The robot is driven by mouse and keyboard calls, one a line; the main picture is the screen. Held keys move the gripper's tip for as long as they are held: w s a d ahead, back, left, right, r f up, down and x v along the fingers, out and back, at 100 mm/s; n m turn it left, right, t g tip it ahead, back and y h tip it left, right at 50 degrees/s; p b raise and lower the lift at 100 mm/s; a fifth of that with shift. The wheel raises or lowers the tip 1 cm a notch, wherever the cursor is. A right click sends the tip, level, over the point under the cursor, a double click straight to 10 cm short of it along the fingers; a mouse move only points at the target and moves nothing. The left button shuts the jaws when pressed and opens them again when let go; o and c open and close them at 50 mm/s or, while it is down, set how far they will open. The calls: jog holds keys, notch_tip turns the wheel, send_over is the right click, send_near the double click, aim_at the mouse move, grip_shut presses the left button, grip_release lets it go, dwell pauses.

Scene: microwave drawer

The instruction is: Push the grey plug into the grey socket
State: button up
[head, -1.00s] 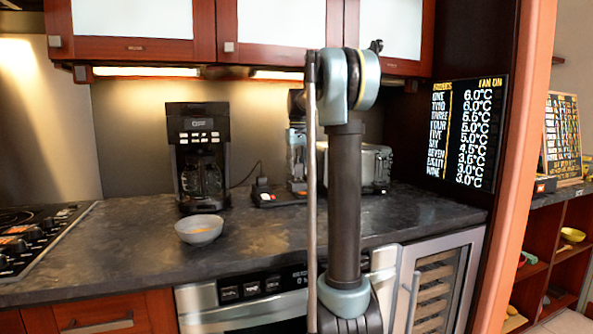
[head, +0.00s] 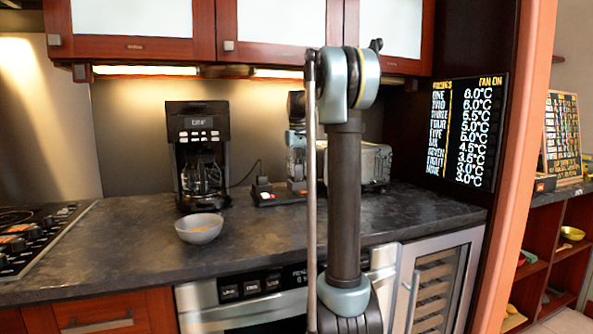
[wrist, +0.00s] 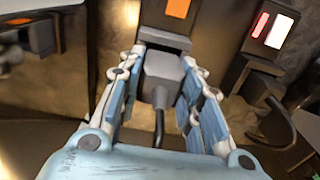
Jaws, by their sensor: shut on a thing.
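The grey plug (wrist: 163,72) sits in the middle of the wrist view, with its dark cable hanging down toward my palm. My gripper (wrist: 163,57) is shut on it, one finger along each side. The grey socket (wrist: 160,38), a dark block with an orange panel (wrist: 177,8), is just beyond the plug's front end. The plug is lined up with it and looks touching or very close; how deep it sits cannot be told. In the head view my arm hides most of this spot, and the plug cannot be made out.
A second socket with red and white lights (wrist: 271,30) stands at the right, a black plug (wrist: 257,84) below it. In the head view a coffee maker (head: 200,155), a bowl (head: 199,228) and a toaster (head: 376,164) stand on the dark counter (head: 110,250). The front-left counter is clear.

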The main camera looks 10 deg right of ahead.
jog(key=shift+f, duration=1.2)
jog(key=o, duration=1.1)
jog(key=shift+r, duration=3.75)
